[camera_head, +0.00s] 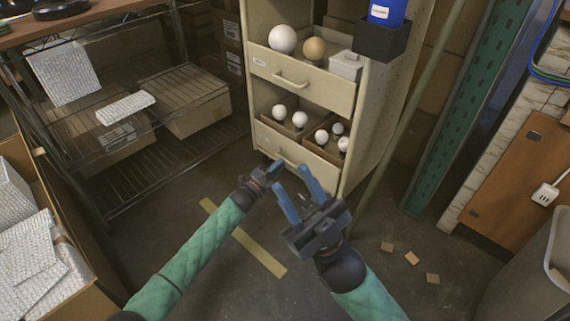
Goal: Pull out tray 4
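A cream cabinet (371,125) stands at the centre back with pull-out trays. The upper tray (310,86) has a bar handle and a small label that I cannot read; it holds a large white bulb, a tan bulb and a white box. The lower tray (304,167) holds several small white bulbs in brown compartments; its handle is partly visible. I cannot tell which tray is number 4. My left gripper (275,167) is close to the lower tray's front, by its handle; contact and finger gap are unclear. My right gripper (299,191) has its blue fingers apart, empty, in front of the cabinet's lower part.
A wire rack (135,180) with cardboard boxes stands left of the cabinet. An open carton (85,288) with wrapped packages is at the lower left. A dark holder (383,42) with a blue container is on the cabinet's right side. Small wooden blocks (411,258) lie on the floor at right.

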